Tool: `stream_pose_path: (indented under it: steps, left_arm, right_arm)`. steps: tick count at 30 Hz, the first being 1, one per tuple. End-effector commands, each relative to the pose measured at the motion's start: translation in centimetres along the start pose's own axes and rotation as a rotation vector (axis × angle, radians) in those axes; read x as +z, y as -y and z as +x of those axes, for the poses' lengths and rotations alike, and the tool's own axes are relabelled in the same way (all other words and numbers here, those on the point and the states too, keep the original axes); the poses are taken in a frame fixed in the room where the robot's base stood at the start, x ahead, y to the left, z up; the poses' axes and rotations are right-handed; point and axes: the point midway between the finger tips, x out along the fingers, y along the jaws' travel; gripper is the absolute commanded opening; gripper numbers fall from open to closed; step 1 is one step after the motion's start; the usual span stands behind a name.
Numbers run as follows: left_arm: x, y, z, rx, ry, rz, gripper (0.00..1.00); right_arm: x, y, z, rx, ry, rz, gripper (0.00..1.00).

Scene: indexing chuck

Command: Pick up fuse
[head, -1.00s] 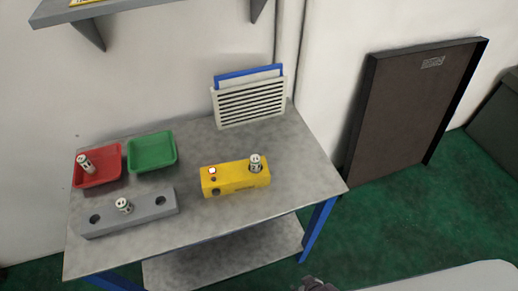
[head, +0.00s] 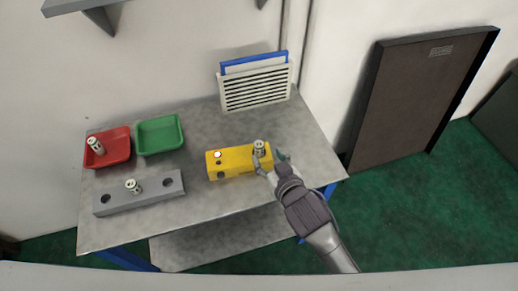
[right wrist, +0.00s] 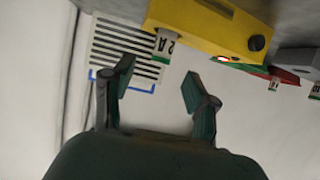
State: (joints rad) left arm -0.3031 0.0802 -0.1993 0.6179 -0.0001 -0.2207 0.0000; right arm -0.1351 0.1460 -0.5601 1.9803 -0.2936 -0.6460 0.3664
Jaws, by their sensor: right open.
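A white fuse (head: 259,147) stands upright in the right hole of the yellow block (head: 228,162). The fuse also shows in the right wrist view (right wrist: 163,44) with "2A" on its side. My right gripper (head: 270,160) is open at the block's right end, close to the fuse and with nothing between its fingers. In the right wrist view, the open fingers (right wrist: 157,82) are apart, with the fuse beyond them. A second fuse (head: 133,186) stands in the grey block (head: 152,194). A third fuse (head: 95,145) leans in the red bin (head: 118,150). My left gripper is out of view.
The green bin (head: 161,134) beside the red bin is empty. A white slatted rack (head: 256,91) with a blue panel stands at the back of the grey table (head: 195,228). The yellow block has a lit spot at its left end.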

Motion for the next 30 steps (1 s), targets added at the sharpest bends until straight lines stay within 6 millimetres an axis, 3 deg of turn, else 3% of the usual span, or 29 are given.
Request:
stream_pose_path:
  steps: [3, 11, 19, 28, 30]
  left_arm:
    - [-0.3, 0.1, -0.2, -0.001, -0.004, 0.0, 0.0]
    - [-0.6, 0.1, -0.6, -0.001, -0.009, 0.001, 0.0]
    - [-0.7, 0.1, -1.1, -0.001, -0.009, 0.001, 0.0]
    - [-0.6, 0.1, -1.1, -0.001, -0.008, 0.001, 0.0]
    - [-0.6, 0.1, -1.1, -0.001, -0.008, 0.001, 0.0]
  right_arm:
    - [0.0, 0.0, 1.8, 0.0, 0.001, 0.001, 0.58]
    - [0.0, 0.1, 3.7, 0.0, 0.002, 0.0, 0.58]
    - [0.4, 0.3, 7.3, 0.0, 0.001, 0.001, 0.58]
    - [0.5, 0.3, 7.9, 0.0, 0.002, 0.0, 0.58]
    - [0.5, 0.3, 7.9, 0.0, 0.002, 0.001, 0.49]
